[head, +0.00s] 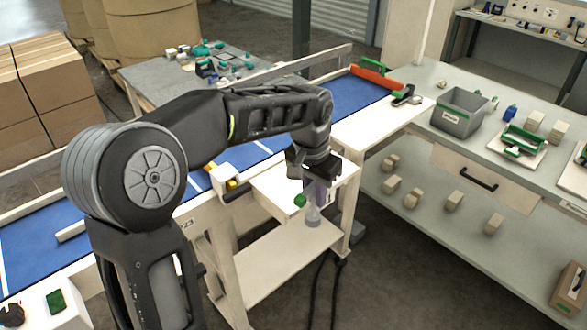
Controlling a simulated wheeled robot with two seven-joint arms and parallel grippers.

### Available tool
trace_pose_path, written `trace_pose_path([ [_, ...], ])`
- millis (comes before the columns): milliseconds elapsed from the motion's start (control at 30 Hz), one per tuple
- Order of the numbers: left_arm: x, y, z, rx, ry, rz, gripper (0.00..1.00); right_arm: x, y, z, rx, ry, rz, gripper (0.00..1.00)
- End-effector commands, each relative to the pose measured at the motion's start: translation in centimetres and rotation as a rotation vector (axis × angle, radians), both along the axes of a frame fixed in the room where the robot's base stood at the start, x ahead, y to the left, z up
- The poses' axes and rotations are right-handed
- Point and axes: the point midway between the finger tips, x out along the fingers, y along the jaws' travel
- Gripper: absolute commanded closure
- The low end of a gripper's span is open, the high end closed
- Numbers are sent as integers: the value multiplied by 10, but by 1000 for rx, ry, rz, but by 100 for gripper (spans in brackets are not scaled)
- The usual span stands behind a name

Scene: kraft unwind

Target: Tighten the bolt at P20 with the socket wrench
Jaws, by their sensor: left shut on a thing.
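My left gripper (315,178) is at the end of the arm that reaches across the middle of the head view. It is shut on a small tool with a greyish lower end (313,215), pointing down. A green round part (300,201) shows beside it. It may be the socket wrench, but it is too small and partly covered to be sure. The held tool appears in front of a white stand beside the conveyor. I cannot make out the bolt at P20. My right gripper is not in view.
A blue conveyor belt (356,93) with white side frames runs diagonally behind my arm. A red-orange part with a green handle (374,77) lies at its far end. A grey bin (460,113) stands on the right bench. Cables hang below the stand.

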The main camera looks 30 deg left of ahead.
Motion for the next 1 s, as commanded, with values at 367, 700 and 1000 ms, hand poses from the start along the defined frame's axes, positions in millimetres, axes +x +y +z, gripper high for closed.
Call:
trace_pose_path([
  [367, 15, -77, -85, 2, 3, 117, 100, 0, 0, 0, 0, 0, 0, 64],
  [700, 16, -75, -116, 0, -2, 124, 100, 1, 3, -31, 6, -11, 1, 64],
  [1000, 16, -75, -116, -1, -2, 124, 100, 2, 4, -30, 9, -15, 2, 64],
])
